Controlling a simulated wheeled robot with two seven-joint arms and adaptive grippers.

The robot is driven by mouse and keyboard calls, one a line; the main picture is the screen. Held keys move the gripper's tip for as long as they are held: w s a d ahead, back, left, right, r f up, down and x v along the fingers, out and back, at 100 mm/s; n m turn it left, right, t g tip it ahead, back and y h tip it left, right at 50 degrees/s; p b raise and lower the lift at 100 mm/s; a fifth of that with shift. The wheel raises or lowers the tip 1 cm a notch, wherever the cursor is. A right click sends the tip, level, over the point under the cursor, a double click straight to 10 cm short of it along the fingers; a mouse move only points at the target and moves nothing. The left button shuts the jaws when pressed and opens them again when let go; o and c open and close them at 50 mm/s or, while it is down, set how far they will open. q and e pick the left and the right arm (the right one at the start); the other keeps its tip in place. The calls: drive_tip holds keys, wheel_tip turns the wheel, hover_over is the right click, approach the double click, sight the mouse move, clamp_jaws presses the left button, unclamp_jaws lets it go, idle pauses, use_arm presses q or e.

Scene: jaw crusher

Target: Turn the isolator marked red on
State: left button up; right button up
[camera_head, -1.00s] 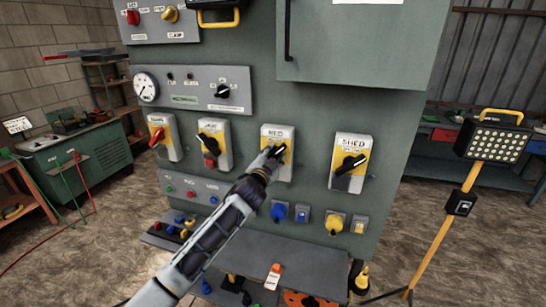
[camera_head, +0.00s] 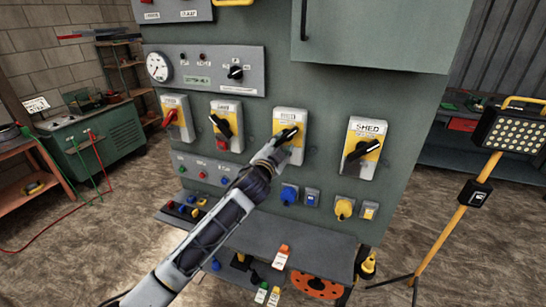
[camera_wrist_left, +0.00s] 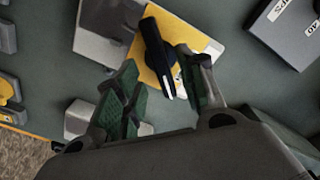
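A row of isolators is on the green panel. The third one from the left (camera_head: 298,117) is a grey and yellow box with a black rotary handle (camera_head: 287,134), which slants up to the right. Its label is blurred, perhaps "RED" or "FEED". My left gripper (camera_head: 276,147) is at this handle, from the lower left. In the left wrist view the fingers (camera_wrist_left: 158,62) are spread, with the black handle (camera_wrist_left: 155,45) lying between and beyond them, its lower end close to the right finger. Contact is unclear. My right gripper is not in view.
The isolator marked SHED (camera_head: 366,147) stands to the right; one with a red handle (camera_head: 172,117) and one with a black handle (camera_head: 226,124) stand to the left. Blue (camera_head: 289,195) and yellow (camera_head: 343,208) sockets are below. A shelf (camera_head: 275,240) juts out underneath. A yellow lamp stand (camera_head: 460,217) is at right.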

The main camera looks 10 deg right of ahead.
use_arm(q)
drive_tip(key=v, duration=0.7)
idle(0.3)
idle(0.4)
